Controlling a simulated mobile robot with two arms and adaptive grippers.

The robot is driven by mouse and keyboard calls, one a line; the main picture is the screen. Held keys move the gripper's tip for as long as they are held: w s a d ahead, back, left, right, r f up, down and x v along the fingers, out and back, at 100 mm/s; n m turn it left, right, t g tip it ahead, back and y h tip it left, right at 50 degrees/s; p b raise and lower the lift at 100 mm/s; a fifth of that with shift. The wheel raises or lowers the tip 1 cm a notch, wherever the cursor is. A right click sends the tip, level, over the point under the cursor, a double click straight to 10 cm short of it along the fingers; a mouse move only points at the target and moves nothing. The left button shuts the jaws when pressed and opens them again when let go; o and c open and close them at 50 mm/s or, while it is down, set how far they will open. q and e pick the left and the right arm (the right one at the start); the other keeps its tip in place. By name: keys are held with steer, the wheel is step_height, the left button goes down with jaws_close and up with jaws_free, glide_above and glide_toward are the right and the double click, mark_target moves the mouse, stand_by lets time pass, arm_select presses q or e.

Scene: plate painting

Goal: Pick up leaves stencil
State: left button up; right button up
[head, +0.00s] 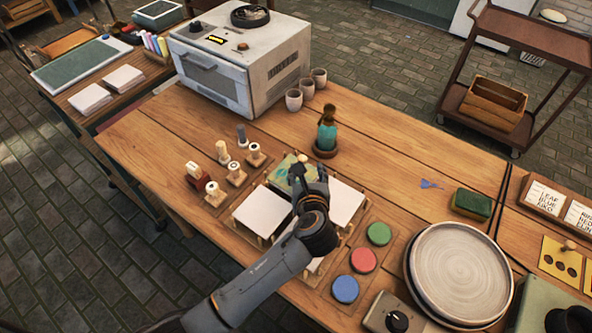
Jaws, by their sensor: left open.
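I cannot clearly make out a leaves stencil. A yellow sheet with dark round holes (562,263) lies at the right edge; its holes look like dots, not leaves. A green square piece with a pale mark (283,170) lies at the back of a wooden rack, partly hidden by my left gripper (298,174). The left gripper is open, pointing away from me, over or beside that green piece; I cannot tell if it touches. White square tiles (262,211) lie on the rack on both sides of the gripper, and my arm hides part of the rack. My right gripper is not in view.
A teal bottle (326,135) stands just behind the gripper. Handled stamps (235,173) stand at left. Green, red and blue round pads (363,260) and a round plate (459,273) are at right. A white kiln (240,60) stands at the back.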

mark_target(302, 160)
arm_select(q)
steer(key=shift+w+f, duration=0.2)
steer(key=shift+w, duration=0.2)
steer(key=shift+w+a+f, duration=0.25)
steer(key=shift+w, duration=0.35)
steer(key=shift+w+a+f, duration=0.25)
steer(key=shift+w, duration=0.3)
steer(key=shift+x, duration=1.15)
steer(key=shift+w+f, duration=0.1)
steer(key=shift+w, duration=0.1)
steer(key=shift+s, duration=0.1)
steer(key=shift+c, duration=0.8)
jaws_close()
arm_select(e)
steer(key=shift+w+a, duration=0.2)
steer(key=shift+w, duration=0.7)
